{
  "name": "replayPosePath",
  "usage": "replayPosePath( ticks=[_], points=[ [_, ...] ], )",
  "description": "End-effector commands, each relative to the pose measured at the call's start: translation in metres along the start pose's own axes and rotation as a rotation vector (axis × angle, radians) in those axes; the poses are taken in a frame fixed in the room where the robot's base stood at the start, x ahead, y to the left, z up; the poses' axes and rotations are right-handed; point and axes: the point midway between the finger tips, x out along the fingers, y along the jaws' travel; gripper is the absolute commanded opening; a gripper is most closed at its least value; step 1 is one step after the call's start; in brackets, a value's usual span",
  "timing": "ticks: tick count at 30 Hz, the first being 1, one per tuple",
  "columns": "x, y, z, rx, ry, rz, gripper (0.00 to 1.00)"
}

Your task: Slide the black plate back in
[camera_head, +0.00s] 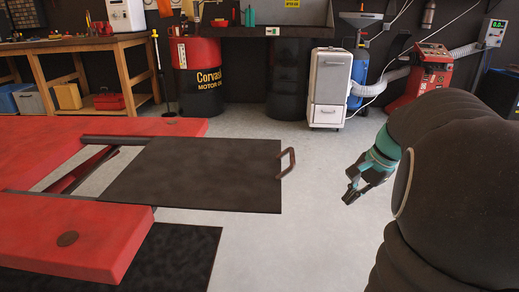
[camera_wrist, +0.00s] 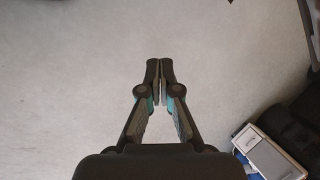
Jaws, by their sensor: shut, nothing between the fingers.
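The black plate (camera_head: 195,174) is flat and sticks out to the right from between two red lift sections in the head view. A brownish U-shaped handle (camera_head: 288,163) stands on its right edge. My gripper (camera_head: 350,194) is to the right of the handle, apart from it, with bare floor between them. In the wrist view my gripper (camera_wrist: 160,64) has its fingertips together with nothing between them, above grey floor. The plate and its handle do not show clearly in the wrist view.
The red lift (camera_head: 85,235) fills the left, with a black mat (camera_head: 180,262) below it. Behind are a wooden workbench (camera_head: 75,50), a red drum (camera_head: 197,75), a white cabinet (camera_head: 329,85) and a red machine (camera_head: 425,72). The floor (camera_head: 310,220) right of the plate is clear.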

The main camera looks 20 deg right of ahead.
Motion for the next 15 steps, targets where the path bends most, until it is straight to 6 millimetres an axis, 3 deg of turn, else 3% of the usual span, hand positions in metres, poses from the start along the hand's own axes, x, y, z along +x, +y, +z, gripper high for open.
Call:
replayPosePath(
  ticks=[1,3,7,10,15],
  points=[
    [-0.005,-0.004,-0.018,0.092,-0.03,-0.026,0.0],
    [-0.013,-0.012,-0.034,0.216,-0.078,-0.064,0.0],
    [-0.032,-0.031,-0.058,0.436,-0.183,-0.131,0.0],
    [-0.049,-0.053,-0.059,0.559,-0.267,-0.166,0.0],
    [-0.085,-0.081,-0.042,0.719,-0.388,-0.186,0.0]
  ],
)
